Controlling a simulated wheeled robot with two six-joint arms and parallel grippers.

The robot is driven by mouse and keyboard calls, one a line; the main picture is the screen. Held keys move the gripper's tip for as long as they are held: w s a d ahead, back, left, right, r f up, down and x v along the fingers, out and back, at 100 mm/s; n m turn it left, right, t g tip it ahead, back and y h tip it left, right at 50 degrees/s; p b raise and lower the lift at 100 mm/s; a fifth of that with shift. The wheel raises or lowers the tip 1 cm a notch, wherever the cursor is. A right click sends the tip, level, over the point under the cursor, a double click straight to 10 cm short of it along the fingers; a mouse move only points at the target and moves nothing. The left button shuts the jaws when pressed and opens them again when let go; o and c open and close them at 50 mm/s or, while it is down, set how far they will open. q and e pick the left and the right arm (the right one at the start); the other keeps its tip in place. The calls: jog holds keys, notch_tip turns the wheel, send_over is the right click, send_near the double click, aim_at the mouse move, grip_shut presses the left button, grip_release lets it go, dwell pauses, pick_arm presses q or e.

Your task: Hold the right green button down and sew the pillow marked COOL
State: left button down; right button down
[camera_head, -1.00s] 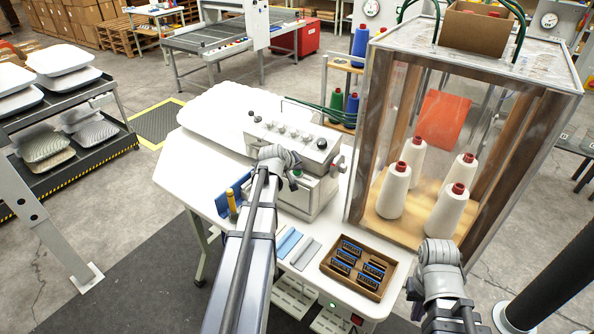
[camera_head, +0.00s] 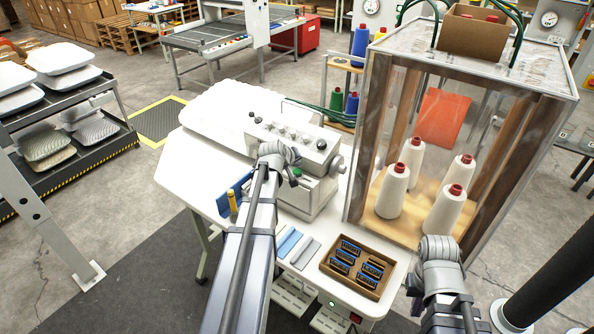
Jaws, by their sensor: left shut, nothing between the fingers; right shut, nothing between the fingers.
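A large white pillow (camera_head: 222,112) lies on the white table behind the grey sewing machine (camera_head: 318,190). No COOL mark is readable on it. A green button (camera_head: 297,172) shows on the machine's front, right beside my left gripper (camera_head: 284,165). My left gripper is shut and empty, pointing at the machine; its arm hides part of the front, and I cannot tell whether it touches the button. A small green spot (camera_head: 332,304) shows on the table's front edge. My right gripper (camera_head: 438,245) is shut and empty, right of the table corner, in front of the thread cabinet.
A clear-sided cabinet (camera_head: 545,150) with several white thread cones stands at the right. A brown box (camera_head: 393,267) of dark labels sits on the table (camera_head: 225,170), with grey-blue strips (camera_head: 289,243) beside it. A rack (camera_head: 110,140) at the left holds more pillows. Floor between is open.

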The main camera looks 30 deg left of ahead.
aim_at(297, 173)
pick_arm(q)
jog(key=shift+r+p, duration=2.25)
jog(key=shift+r, duration=0.2)
jog(key=shift+f, duration=0.1)
jog(key=shift+d+f, duration=0.1)
jog(key=shift+d, duration=0.05)
jog(key=s+d+f+m+g+h+b, duration=0.1)
jog(key=s+d+f+m+b, duration=0.1)
jog(key=d+f, duration=0.35)
jog(key=s+d+f+m+g+b, duration=0.2)
jog(key=d+b, duration=0.1)
jog(key=d, duration=0.5)
jog(key=s+d+f+m+g+h+b, duration=0.1)
jog(key=s+d+f+m+b, duration=0.2)
jog(key=d, duration=0.4)
jog(key=s+d+f+m+g+y+b, duration=0.1)
jog(key=s+d+f+m+g+b, duration=0.1)
jog(key=s+d+f, duration=0.3)
jog(key=s+d+f+m+g+y+b, duration=0.1)
jog(key=s+d+f+m+g+b, duration=0.2)
jog(key=s+d, duration=0.7)
jog(key=s+f+m+b, duration=0.1)
jog(key=s+f+m, duration=0.1)
jog(key=s, duration=0.2)
jog(key=shift+s+d+f+g+b, duration=0.2)
jog(key=shift+d+g+b, duration=0.1)
jog(key=shift+d+b, duration=0.1)
